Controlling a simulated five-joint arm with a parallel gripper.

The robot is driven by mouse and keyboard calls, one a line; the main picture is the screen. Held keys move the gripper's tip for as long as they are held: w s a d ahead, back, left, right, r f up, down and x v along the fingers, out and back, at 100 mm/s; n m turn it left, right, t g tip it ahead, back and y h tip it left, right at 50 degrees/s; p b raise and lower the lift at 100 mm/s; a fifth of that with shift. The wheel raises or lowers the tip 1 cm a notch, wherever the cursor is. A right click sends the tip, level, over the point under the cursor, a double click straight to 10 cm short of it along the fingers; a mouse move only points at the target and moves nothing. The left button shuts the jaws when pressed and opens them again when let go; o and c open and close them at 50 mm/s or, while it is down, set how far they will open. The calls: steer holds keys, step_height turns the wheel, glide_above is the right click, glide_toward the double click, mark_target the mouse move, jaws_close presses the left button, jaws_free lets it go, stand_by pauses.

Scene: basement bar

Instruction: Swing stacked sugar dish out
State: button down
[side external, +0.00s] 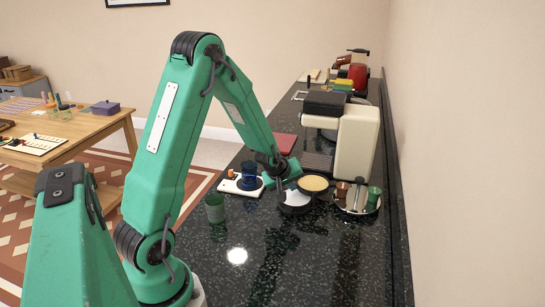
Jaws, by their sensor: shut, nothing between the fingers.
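The sugar dishes are two round dark dishes near the middle of the counter. One dish (295,208) holds something white. The other dish (313,185), with a tan filling, sits up and to the right, partly overlapping it in the picture. I cannot tell how the two are joined. My gripper (283,184) is shut and empty, pointing down at the left side of the dishes. It hides part of their left edge, and I cannot tell whether it touches them.
A white board (228,186) with a blue glass (249,172) lies left of my gripper. A green cup (215,208) stands nearer. A round tray (357,208) with brown and green containers is to the right. A cream coffee machine (356,145) stands behind. The near counter (300,265) is clear.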

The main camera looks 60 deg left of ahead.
steer(key=shift+r, duration=0.25)
steer(key=shift+v, duration=3.7)
steer(key=shift+s+f, duration=0.1)
steer(key=s+d+r+m+h, duration=0.2)
steer(key=s+d+r+m, duration=0.45)
steer(key=d+r, duration=0.4)
steer(key=s+d+r+m+g+h, duration=0.1)
steer(key=s+d+r+m, duration=0.3)
steer(key=s+d+m, duration=0.4)
steer(key=s, duration=0.2)
steer(key=shift+s+r, duration=0.2)
steer(key=shift+s, duration=0.2)
